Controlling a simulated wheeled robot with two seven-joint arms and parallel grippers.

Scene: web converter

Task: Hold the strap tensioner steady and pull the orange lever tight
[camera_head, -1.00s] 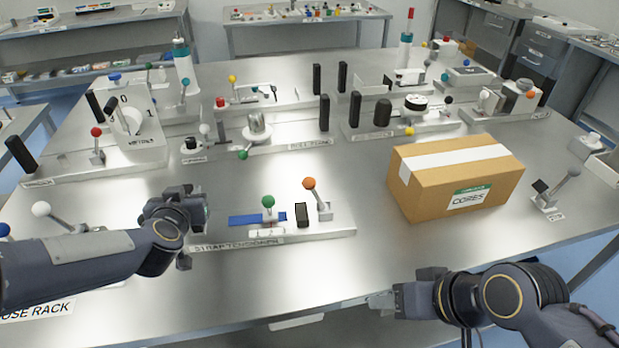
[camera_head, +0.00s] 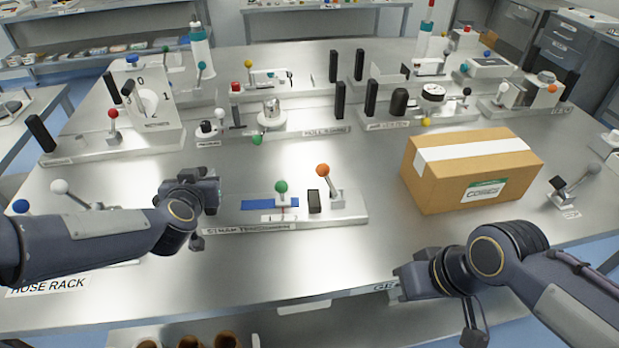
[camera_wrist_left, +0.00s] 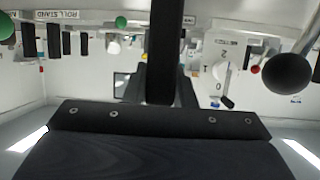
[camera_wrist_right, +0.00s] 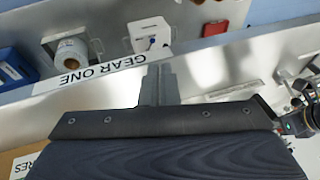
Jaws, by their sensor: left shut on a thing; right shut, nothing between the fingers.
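The strap tensioner (camera_head: 345,215) is a pale base on the metal bench, with a blue strip, a green-knobbed lever (camera_head: 281,187), a black block (camera_head: 314,201) and the orange lever (camera_head: 323,170), which stands up tilted slightly left. My left gripper (camera_head: 208,194) is at the tensioner's left end. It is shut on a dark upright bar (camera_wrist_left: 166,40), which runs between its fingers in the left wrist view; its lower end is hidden. My right gripper (camera_head: 402,278) is shut and empty near the bench's front edge, apart from the orange lever. Its closed fingers show in the right wrist view (camera_wrist_right: 158,85).
A cardboard box (camera_head: 430,180) stands right of the tensioner. A white-knobbed lever (camera_head: 60,187) is on the left, and several other stations with posts and knobs fill the back. Bare bench lies between my right gripper and the tensioner.

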